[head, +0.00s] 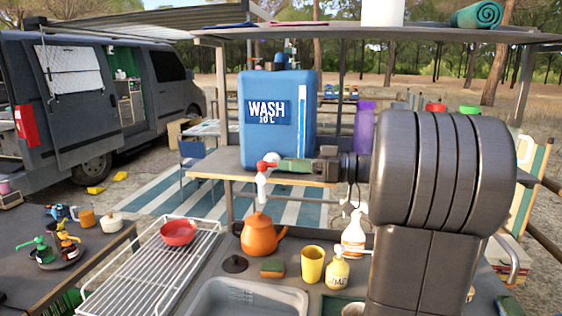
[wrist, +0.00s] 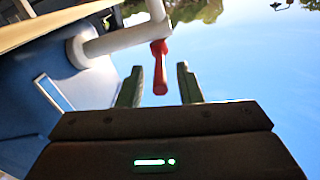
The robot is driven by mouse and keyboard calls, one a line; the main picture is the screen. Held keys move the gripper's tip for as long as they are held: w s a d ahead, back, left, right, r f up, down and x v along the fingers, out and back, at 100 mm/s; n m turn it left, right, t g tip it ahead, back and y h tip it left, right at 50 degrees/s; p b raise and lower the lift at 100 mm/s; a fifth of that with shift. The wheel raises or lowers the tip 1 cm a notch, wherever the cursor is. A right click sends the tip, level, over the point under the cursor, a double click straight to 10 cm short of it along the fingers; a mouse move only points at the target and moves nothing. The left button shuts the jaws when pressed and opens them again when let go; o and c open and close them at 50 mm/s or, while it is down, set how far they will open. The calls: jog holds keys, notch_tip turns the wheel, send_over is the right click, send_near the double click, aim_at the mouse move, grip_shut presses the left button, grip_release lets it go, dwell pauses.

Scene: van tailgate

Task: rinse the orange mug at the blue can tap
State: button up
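The blue can (head: 253,140), marked WASH 10 L, stands on a wooden shelf. Its white tap with a red lever (head: 268,161) sits low on the front. In the wrist view the white tap (wrist: 112,42) comes off the can (wrist: 35,95), and the red lever (wrist: 160,75) shows in the gap between my fingers. My gripper (wrist: 159,68) is open, one finger on each side of the lever, with gaps visible. In the head view my gripper (head: 285,165) is right beside the tap. A small orange mug (head: 87,217) stands on the left table, away from my gripper.
Below the tap are an orange teapot (head: 259,237), a sponge (head: 272,267), a yellow cup (head: 312,265) and a grey sink (head: 240,298). A white rack (head: 120,277) holds a red bowl (head: 178,232). A purple bottle (head: 364,130) stands right of the can.

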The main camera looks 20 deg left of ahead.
jog(key=shift+x, duration=1.4)
grip_shut()
jog(key=shift+s+d+m+t+p, duration=0.1)
jog(key=shift+s+m+t+p, duration=0.2)
jog(key=shift+m+t+p, duration=0.75)
jog(key=shift+s+m+t+p, duration=0.35)
jog(key=shift+m+t, duration=0.2)
jog(key=shift+t, duration=0.9)
jog(key=shift+w, duration=0.1)
grip_release()
